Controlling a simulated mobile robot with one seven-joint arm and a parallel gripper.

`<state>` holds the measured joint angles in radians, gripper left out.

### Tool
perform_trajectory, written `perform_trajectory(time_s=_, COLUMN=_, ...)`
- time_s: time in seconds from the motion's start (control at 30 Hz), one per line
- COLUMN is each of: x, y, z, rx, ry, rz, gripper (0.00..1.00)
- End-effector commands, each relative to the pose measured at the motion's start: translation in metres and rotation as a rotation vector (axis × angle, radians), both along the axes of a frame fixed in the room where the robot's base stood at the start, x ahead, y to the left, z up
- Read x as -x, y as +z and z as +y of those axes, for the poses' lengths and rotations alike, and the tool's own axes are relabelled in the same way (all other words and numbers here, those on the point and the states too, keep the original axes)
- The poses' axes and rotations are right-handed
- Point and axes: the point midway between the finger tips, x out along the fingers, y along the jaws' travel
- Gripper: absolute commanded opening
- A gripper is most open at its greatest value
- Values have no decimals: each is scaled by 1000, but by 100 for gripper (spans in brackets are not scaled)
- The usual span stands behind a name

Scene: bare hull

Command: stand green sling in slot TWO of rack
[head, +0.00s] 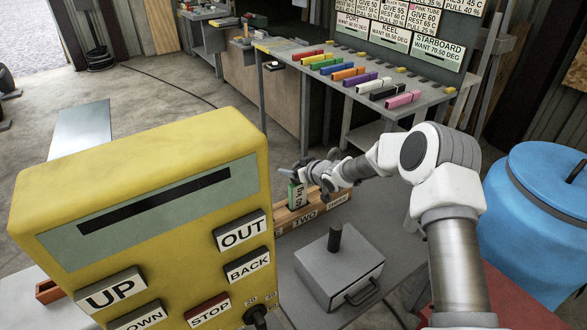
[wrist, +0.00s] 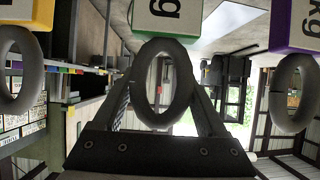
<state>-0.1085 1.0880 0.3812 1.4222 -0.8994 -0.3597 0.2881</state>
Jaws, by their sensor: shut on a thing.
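The green sling (head: 297,194) is a small upright green block with a white kg label and a dark grey ring; it also shows at the top of the wrist view (wrist: 167,24). My gripper (head: 304,170) is shut on its ring (wrist: 160,122). The sling is at the wooden rack (head: 318,208), by the label TWO. Whether its base rests in the slot or sits just above it I cannot tell. In the wrist view, a yellow sling (wrist: 20,12) is on its left and a purple sling (wrist: 297,28) on its right, each with a ring.
A big yellow control box (head: 150,180) covers the rack's left end. A grey lidded box with a knob (head: 340,270) stands in front of the rack. A blue barrel (head: 540,220) is at right. Several coloured blocks line the far shelf (head: 432,90).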

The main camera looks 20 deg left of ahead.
Motion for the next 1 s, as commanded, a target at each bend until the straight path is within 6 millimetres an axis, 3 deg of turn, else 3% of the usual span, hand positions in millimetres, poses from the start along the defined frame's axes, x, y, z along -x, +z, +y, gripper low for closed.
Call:
perform_trajectory(time_s=0.2, x=-1, y=-2, z=0, rx=-2, ry=0, rz=-3, gripper=0)
perform_trajectory(time_s=0.23, x=0, y=-3, z=0, rx=0, ry=0, rz=0, gripper=78)
perform_trajectory(time_s=0.37, x=0, y=-3, z=0, rx=1, ry=0, rz=1, gripper=100)
perform_trajectory(time_s=0.7, x=0, y=3, z=0, rx=1, ry=0, rz=1, gripper=100)
perform_trajectory(time_s=1.0, x=23, y=20, z=-28, rx=1, ry=-2, rz=0, gripper=100)
